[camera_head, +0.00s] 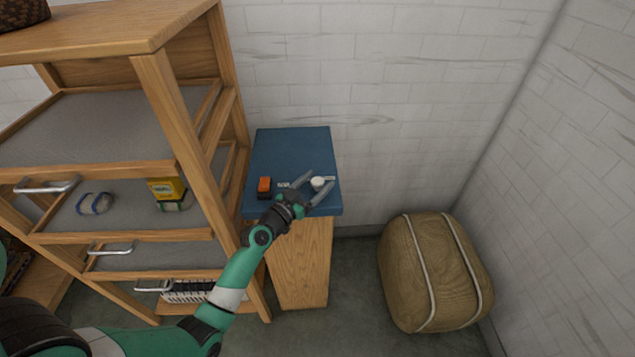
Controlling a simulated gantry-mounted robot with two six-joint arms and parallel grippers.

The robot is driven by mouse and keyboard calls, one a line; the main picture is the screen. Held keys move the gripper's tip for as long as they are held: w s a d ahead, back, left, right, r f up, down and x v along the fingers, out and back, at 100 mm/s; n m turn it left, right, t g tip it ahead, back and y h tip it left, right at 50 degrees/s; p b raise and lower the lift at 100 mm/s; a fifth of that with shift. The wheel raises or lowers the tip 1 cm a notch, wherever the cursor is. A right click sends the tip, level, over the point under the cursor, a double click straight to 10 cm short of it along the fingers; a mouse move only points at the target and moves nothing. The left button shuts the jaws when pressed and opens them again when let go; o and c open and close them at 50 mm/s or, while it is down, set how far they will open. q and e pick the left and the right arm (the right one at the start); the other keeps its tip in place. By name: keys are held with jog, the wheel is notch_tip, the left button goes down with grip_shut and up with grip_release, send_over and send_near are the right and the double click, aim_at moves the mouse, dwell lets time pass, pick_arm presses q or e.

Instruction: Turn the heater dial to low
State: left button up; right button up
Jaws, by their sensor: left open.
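A small round white dial (318,183) sits on the blue top (290,146) of a wooden stand, near its front right. White label marks show on both sides of the dial; they are too small to read. My left gripper (321,184) is open, with its two fingers on either side of the dial. I cannot tell whether the fingers touch it. An orange and black switch (264,186) is on the same blue top, left of my gripper. My right gripper is not in view.
A wooden shelf unit (160,90) with grey shelves and metal handles stands close on the left. It holds a yellow box (167,190) and a blue-and-white skein (94,204). A brown strapped bale (435,270) lies on the floor at right.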

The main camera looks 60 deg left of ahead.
pick_arm(q)
jog(key=shift+w+a, duration=0.15)
jog(key=shift+w, duration=0.1)
jog(key=shift+c, duration=0.4)
